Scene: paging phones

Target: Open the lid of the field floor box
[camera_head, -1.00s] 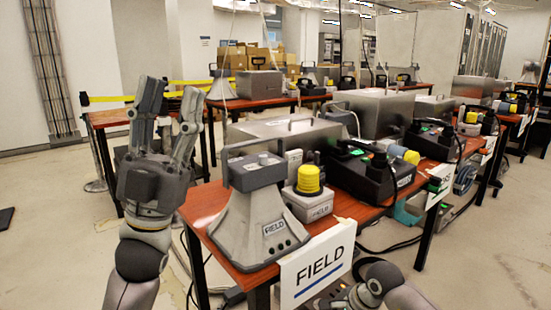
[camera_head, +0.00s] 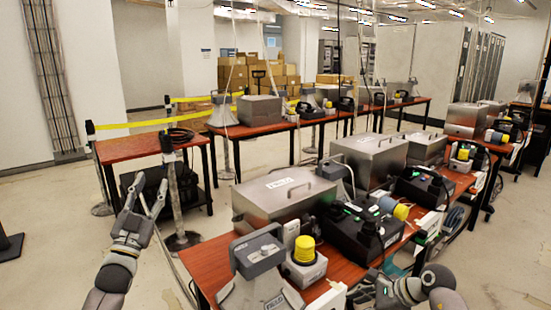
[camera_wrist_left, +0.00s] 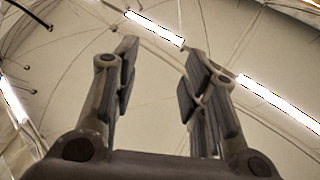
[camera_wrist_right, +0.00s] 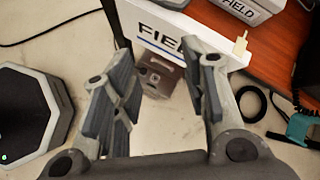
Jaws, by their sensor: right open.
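The likely field floor box (camera_wrist_right: 166,82) is a small grey-brown box on the floor in the right wrist view, below the white FIELD sign (camera_wrist_right: 160,35). Its lid's state is too small to tell. My right gripper (camera_wrist_right: 160,66) is open and empty, its fingers either side of the box in the picture, seemingly still above it. In the head view my right gripper (camera_head: 362,290) is low, by the near table's front edge, partly cut off. My left gripper (camera_head: 147,192) is open, empty and raised, left of the near table; its wrist view (camera_wrist_left: 160,65) shows only ceiling behind it.
A post (camera_head: 172,190) with yellow tape stands left. A dark base (camera_wrist_right: 30,105) and cable loop (camera_wrist_right: 250,104) lie near the right gripper.

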